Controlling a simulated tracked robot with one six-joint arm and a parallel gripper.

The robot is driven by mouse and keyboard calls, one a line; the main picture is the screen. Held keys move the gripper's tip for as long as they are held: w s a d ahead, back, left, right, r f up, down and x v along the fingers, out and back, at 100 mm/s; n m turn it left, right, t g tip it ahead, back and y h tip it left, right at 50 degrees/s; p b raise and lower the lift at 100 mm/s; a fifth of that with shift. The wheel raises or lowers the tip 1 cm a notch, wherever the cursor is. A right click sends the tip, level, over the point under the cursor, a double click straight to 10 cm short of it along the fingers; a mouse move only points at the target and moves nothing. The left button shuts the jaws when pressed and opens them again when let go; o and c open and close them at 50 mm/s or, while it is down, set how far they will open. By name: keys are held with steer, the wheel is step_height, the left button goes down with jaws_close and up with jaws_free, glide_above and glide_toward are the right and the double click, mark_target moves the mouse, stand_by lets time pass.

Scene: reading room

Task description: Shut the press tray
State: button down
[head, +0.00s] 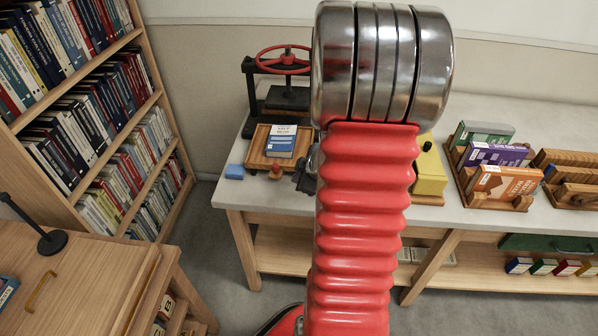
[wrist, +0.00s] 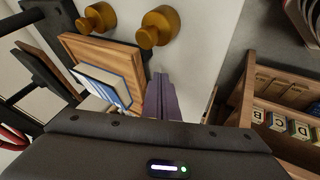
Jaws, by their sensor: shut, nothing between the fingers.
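The press (head: 288,96) with its red wheel (head: 283,57) stands at the back left of the bench. Its wooden tray (head: 259,160) sticks out in front of the press, with a blue-and-white book (head: 281,141) lying in it. The tray (wrist: 75,44) and book (wrist: 112,80) also show in the wrist view. Two brass-coloured knobs (wrist: 155,27) appear by the tray's edge there. My gripper (head: 303,181) is at the tray's front right in the head view, partly hidden by my arm. Its fingers (wrist: 159,88) are shut and empty, close beside the tray; contact is unclear.
A blue block (head: 234,172) lies left of the tray near the bench's front edge. A yellow box (head: 430,170) and book racks (head: 490,190) stand to the right. A full bookcase (head: 90,110) stands at left, a wooden cabinet (head: 80,285) below it. Grey floor is open before the bench.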

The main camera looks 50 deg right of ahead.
steer(key=shift+w+d, duration=0.8)
steer(key=shift+d, duration=0.25)
steer(key=shift+w, duration=0.15)
